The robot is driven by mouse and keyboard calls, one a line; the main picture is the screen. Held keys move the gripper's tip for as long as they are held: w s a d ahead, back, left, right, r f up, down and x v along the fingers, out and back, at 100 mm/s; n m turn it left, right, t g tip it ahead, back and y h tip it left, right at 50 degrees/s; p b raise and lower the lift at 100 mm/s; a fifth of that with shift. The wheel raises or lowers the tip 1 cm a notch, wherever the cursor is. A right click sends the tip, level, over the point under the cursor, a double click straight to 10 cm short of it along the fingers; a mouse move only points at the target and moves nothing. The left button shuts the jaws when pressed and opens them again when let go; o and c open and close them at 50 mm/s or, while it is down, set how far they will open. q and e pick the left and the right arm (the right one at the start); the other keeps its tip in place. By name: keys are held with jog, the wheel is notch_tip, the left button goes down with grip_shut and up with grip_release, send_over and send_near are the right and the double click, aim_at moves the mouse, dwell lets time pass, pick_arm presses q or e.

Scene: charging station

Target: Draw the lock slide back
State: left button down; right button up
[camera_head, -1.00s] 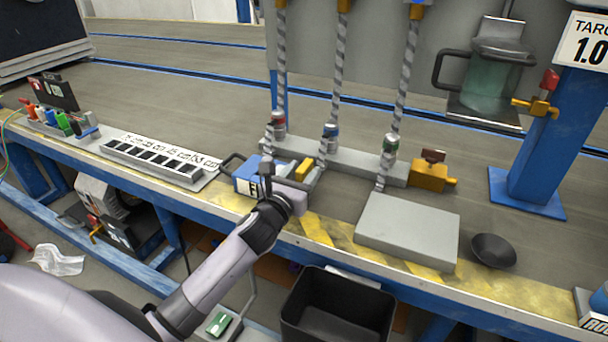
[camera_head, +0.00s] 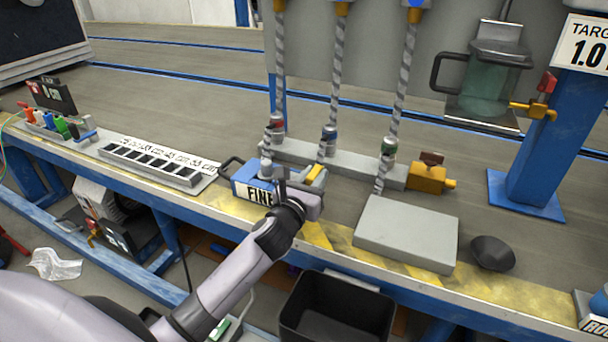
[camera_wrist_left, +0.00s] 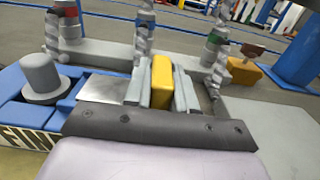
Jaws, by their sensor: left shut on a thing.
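The blue box (camera_head: 252,186) with a white FINE label sits at the bench's front edge, left of centre. A yellow block (camera_head: 315,173), seemingly the lock slide, is at its right end. My left gripper (camera_head: 309,182) reaches in from the front and is shut on this block. In the left wrist view the yellow block (camera_wrist_left: 161,80) stands between the two grey fingers. The box's grey round knob (camera_wrist_left: 41,78) is left of the fingers there. The block's lower part is hidden by the gripper. My right gripper is not in view.
Several twisted columns (camera_head: 335,85) rise from a grey bar behind the box. A flat grey block (camera_head: 406,232) and a dark bowl (camera_head: 492,252) lie to the right. A row of slots (camera_head: 150,163) is to the left. A black bin (camera_head: 337,305) stands below the bench edge.

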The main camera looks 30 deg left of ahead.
pick_arm(q)
jog(key=shift+d, duration=0.4)
jog(key=c, duration=1)
grip_release()
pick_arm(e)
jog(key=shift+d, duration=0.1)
pick_arm(q)
jog(key=s+p, duration=0.1)
jog(key=s, duration=0.4)
jog(key=shift+s+d+p, duration=0.1)
jog(key=shift+s+p, duration=0.25)
jog(key=shift+s, duration=0.75)
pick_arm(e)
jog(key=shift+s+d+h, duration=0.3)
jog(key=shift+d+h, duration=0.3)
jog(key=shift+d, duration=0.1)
